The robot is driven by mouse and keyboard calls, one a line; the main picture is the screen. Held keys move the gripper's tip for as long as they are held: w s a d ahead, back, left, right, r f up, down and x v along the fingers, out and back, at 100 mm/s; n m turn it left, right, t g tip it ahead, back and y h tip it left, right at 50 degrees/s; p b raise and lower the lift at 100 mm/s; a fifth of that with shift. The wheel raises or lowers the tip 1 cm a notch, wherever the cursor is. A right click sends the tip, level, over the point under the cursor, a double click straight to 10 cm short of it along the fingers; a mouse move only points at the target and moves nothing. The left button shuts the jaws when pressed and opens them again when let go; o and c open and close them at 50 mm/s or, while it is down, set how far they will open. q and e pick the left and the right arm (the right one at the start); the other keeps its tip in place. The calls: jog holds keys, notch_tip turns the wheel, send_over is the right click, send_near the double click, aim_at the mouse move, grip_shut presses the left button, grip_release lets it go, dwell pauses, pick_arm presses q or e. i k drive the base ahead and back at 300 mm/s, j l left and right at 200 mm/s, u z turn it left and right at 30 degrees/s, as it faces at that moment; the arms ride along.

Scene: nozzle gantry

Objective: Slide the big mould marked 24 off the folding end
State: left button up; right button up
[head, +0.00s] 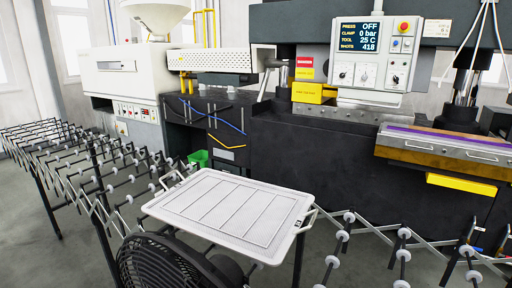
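No number 24 can be read anywhere in the head view. A large white flat slab (229,213) with a raised rim, a panel of parallel lines and rail-like handles at its ends lies level in the lower middle. A small dark label (299,223) on its right corner is too small to read. The folding skate-wheel conveyor (78,160) reaches from the left to the slab, and more of its lattice (402,241) runs right. What bears the slab is mostly hidden. Neither of my grippers is in view.
A black press with a control panel (371,55) reading OFF stands behind. A metal block with a purple strip (445,146) sits at its right, above a yellow bar (461,184). A black ribbed round thing (165,262) is close in front. A green bin (198,158) stands behind the slab.

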aim_at(259, 222)
jog(key=z, duration=0.3)
jog(key=j+z, duration=0.85)
jog(key=k+j, duration=0.1)
jog(key=j, duration=0.25)
jog(key=j+z, duration=0.1)
jog(key=j, duration=0.25)
jog(key=k+j, duration=0.15)
jog(key=j, duration=0.2)
jog(key=k+j+z, duration=0.1)
jog(key=j, duration=0.25)
jog(key=k+j, duration=0.15)
jog(key=j, duration=0.2)
jog(key=z, duration=0.05)
